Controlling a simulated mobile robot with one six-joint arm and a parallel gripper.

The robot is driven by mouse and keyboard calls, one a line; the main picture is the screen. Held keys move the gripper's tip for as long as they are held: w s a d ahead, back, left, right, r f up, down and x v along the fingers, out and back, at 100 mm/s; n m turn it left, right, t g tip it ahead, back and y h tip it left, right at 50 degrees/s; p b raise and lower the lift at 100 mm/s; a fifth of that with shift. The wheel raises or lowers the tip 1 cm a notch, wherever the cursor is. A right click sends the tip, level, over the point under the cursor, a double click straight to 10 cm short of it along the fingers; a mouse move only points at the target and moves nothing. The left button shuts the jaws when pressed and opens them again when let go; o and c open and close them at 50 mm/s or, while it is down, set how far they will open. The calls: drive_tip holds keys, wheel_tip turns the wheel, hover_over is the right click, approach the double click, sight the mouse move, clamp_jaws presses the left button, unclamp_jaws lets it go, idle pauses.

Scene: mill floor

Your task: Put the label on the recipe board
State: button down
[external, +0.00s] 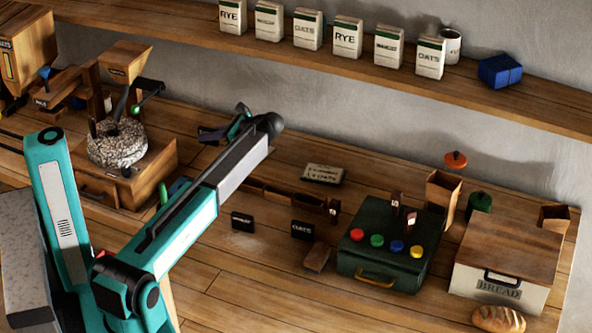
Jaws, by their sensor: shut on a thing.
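My gripper (212,133) is at the end of the raised teal arm, left of the wrist and above the back of the worktop. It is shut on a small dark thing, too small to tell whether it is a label. A black label (242,221) with white lettering stands on the worktop. Another black label, reading OATS (303,230), stands to its right. A pale card with writing (323,174) lies farther back; I cannot tell whether it is the recipe board. A low wooden rail (290,197) runs in front of it, partly hidden by my arm.
A grain mill (120,140) stands at the left. A green box with coloured knobs (385,250), a bread bin (505,262) and a loaf (498,319) are at the right. A shelf (400,78) with several cartons runs above.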

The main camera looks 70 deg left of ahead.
drive_tip(key=shift+m+t+y, duration=0.3)
drive_tip(key=shift+m+t, duration=0.1)
drive_tip(key=shift+m, duration=0.1)
drive_tip(key=shift+w+d+m+t+y, duration=0.1)
drive_tip(key=shift+d+m+t+y, duration=0.2)
drive_tip(key=shift+y, duration=0.1)
drive_tip(key=w+d+f+m+t+y+b, duration=0.1)
drive_tip(key=w+d+m+t+b, duration=0.2)
drive_tip(key=w+d, duration=0.7)
drive_tip(key=w+d+f+m+t+y+b, duration=0.2)
drive_tip(key=w+d+m+t+b, duration=0.2)
drive_tip(key=w+d, duration=0.6)
drive_tip(key=d+m+t, duration=0.1)
drive_tip(key=d, duration=0.4)
drive_tip(key=shift+d+t, duration=0.4)
drive_tip(key=shift+a, duration=0.1)
drive_tip(key=p, duration=0.3)
hover_over(321, 173)
drive_tip(key=shift+s+f, duration=0.1)
drive_tip(key=shift+f, duration=0.6)
